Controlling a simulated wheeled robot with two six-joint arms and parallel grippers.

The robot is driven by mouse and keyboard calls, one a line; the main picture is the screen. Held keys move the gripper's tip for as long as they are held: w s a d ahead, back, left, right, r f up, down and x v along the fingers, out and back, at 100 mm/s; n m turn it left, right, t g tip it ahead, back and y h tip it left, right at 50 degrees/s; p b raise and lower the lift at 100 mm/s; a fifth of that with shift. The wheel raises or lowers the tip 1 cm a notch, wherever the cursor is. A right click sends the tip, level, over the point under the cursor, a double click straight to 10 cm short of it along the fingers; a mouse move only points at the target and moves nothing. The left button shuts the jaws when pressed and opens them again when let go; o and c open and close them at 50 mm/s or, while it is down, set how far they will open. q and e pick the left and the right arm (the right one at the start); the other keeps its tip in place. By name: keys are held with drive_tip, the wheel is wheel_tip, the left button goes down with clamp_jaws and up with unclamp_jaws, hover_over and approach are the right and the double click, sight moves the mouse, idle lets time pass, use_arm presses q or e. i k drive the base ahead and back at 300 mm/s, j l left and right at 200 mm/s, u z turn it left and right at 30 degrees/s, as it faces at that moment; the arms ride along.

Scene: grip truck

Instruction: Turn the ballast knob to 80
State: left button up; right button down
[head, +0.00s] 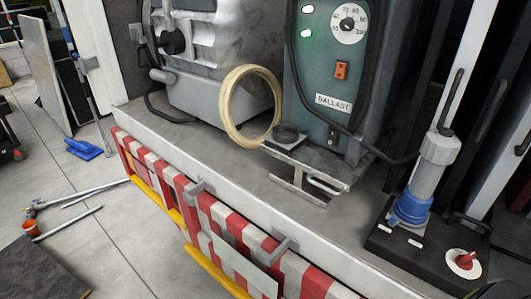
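The ballast is a grey-green box (308,70) standing on the truck's bed, with a white label reading BALLAST (333,103) on its front. Its knob (348,24) is a small dark knob at the centre of a round white dial with numbers around it, near the top of the picture. The numbers and the knob's pointing direction are too small to read surely. Two small lamps sit left of the dial, the lower one (306,33) glowing green. An orange switch (341,70) is below the dial. Neither of my grippers is in view.
A metal clamp piece (308,180) lies in front of the ballast, beside a cream tape ring (229,108). A grey lamp housing (190,90) stands left. A black base (400,255) with a blue-collared connector (412,207) and red knob (463,260) is at right. Cables hang across the ballast.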

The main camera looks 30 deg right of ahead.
sight(347, 24)
drive_tip(key=l+z, duration=0.1)
drive_tip(key=z, duration=1.15)
